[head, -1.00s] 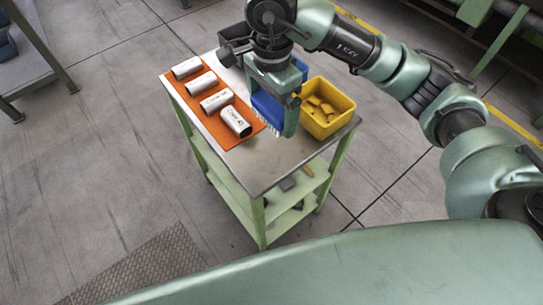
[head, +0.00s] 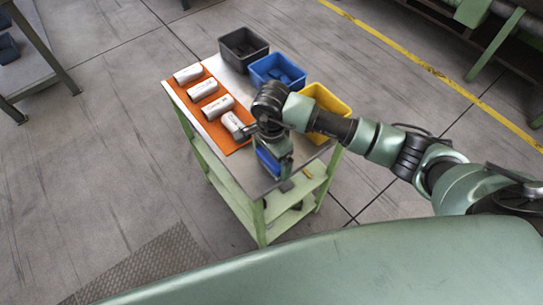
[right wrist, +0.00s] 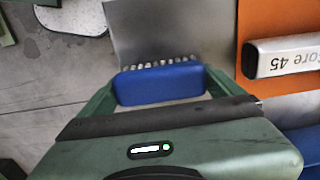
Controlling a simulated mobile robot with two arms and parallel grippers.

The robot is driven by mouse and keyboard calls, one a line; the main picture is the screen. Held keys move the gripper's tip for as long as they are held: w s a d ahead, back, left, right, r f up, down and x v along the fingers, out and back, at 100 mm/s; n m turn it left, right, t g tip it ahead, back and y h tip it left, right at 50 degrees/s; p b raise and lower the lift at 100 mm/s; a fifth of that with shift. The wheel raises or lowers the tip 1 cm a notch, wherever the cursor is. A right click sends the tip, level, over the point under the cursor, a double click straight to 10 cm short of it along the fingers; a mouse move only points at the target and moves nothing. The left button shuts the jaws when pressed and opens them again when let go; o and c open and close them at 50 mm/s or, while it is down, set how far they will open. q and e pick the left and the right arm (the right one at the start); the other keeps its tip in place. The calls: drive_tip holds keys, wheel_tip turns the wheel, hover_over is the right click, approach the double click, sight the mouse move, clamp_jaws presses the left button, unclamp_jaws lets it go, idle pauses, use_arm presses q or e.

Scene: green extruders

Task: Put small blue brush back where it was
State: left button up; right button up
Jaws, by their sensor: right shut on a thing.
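The small blue brush (head: 267,163) is held in my right gripper (head: 273,168), over the near end of the cart top (head: 240,174). In the right wrist view the blue brush (right wrist: 160,83) sits between the two green fingers of my right gripper (right wrist: 158,90), with pale bristles pointing away from the palm. The fingers are shut on it. I cannot tell whether the bristles touch the metal top. My left gripper is in neither view.
An orange mat (head: 236,136) with several white labelled profiles lies along the cart's left side. A grey bin (head: 243,47), a blue bin (head: 277,69) and a yellow bin (head: 335,101) line the right side. Lower shelves (head: 236,186) are underneath. Bare floor surrounds the cart.

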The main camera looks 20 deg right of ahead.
drive_tip(key=shift+f, duration=0.2)
drive_tip(key=o, duration=1.1)
drive_tip(key=shift+r, duration=0.25)
drive_tip(key=shift+w+r, duration=0.1)
drive_tip(key=shift+r, duration=0.2)
wheel_tip(320, 180, up, 10)
drive_tip(key=b, duration=0.3)
drive_tip(key=shift+r+b, duration=0.25)
drive_tip(key=shift+b, duration=0.1)
drive_tip(key=shift+r, duration=0.4)
